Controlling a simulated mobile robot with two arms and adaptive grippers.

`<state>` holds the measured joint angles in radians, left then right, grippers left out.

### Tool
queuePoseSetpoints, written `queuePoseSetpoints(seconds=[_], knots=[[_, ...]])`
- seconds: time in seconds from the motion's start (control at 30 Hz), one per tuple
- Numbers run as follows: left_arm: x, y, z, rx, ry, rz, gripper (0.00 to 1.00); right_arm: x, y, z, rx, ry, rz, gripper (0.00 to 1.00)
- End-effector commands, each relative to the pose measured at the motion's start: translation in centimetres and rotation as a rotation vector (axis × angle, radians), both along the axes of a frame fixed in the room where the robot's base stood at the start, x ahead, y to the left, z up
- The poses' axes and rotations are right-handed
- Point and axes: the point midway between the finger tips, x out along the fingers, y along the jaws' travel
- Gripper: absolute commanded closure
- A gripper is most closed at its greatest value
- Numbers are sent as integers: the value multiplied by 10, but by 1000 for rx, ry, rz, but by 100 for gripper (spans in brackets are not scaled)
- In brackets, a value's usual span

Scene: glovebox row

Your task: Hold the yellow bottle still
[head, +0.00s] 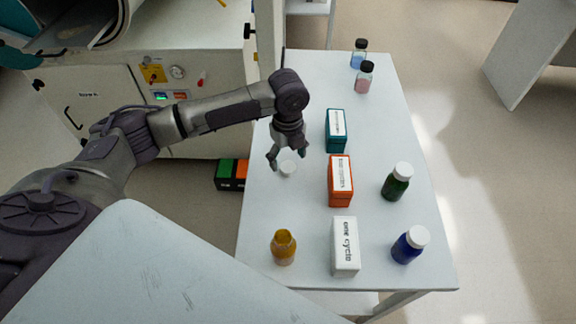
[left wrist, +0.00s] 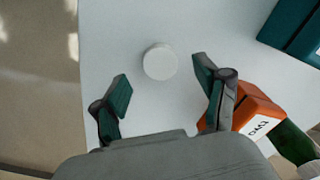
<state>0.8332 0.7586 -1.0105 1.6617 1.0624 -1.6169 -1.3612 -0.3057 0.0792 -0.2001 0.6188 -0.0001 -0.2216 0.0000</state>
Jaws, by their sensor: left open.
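The yellow bottle (head: 283,248) stands upright and open-topped near the front left of the white table, with no cap on it. My left gripper (head: 288,160) is open and empty, above the table's left side and well behind the bottle. A round white cap (head: 288,168) lies on the table just by the fingertips. In the left wrist view the cap (left wrist: 160,62) lies ahead of the two spread fingers (left wrist: 163,90), apart from both. The yellow bottle is not in the left wrist view. My right gripper is not in view.
Teal (head: 336,131), orange (head: 340,181) and white (head: 345,247) boxes stand in a row mid-table. Green (head: 397,182) and blue (head: 410,245) bottles stand at right; two small vials (head: 365,78) stand at the back. The table between cap and yellow bottle is clear.

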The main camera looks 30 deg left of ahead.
Motion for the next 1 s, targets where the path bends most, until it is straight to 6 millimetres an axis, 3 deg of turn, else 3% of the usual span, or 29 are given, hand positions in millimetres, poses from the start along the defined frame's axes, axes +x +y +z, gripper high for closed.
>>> queuePoseSetpoints(seconds=[0.2, 0.6, 0.87, 1.0], knots=[[0, 0, -27, 0, 1, 0, 26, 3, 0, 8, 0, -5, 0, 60], [0, 0, -31, -1, -1, -1, 26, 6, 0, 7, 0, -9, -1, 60], [0, 0, -31, 0, 0, -1, 70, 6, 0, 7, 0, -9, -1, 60], [0, 1, -31, 1, -1, 0, 70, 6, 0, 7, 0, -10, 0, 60]])
